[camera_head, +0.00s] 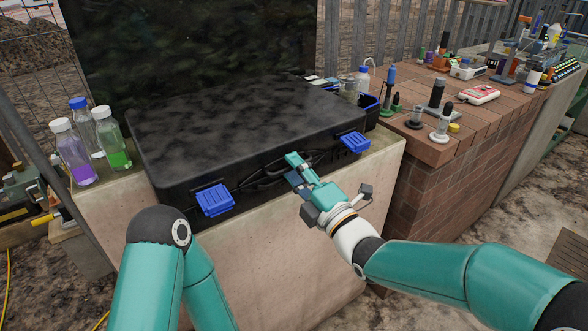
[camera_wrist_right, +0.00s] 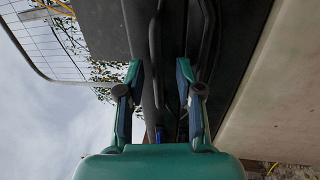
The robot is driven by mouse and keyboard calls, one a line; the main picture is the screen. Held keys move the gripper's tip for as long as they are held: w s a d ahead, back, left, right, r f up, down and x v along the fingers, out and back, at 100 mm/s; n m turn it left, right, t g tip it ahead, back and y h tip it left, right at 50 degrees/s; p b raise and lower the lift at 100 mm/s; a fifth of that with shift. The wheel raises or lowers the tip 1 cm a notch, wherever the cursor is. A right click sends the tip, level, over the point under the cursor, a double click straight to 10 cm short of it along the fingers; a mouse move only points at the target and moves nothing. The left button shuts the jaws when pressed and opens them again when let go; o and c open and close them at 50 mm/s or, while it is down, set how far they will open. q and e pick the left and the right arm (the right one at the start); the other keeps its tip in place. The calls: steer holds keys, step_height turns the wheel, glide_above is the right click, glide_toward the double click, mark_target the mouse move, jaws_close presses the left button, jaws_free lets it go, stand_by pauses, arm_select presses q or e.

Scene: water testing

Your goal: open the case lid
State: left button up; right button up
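The black case (camera_head: 235,125) lies flat on a concrete ledge, its lid (camera_head: 240,108) down on its base. Two blue latches, left (camera_head: 215,201) and right (camera_head: 355,142), stick out from its front; I cannot tell whether they are fully released. A dark handle (camera_wrist_right: 207,40) runs along the front between them. My right gripper (camera_head: 293,168) is at the middle of that front, by the handle. In the right wrist view its fingers (camera_wrist_right: 160,75) are apart with the case front ahead between them; contact is unclear. My left arm shows at lower left, its gripper out of view.
Bottles with purple, clear and green contents (camera_head: 80,160) stand left of the case. A tall dark panel (camera_head: 190,45) rises behind it. A black bin (camera_head: 368,108) with bottles is at its right. The brick bench (camera_head: 425,150) holds several instruments.

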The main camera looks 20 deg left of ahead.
jaws_close()
steer(key=shift+f, duration=0.1)
stand_by(0.3)
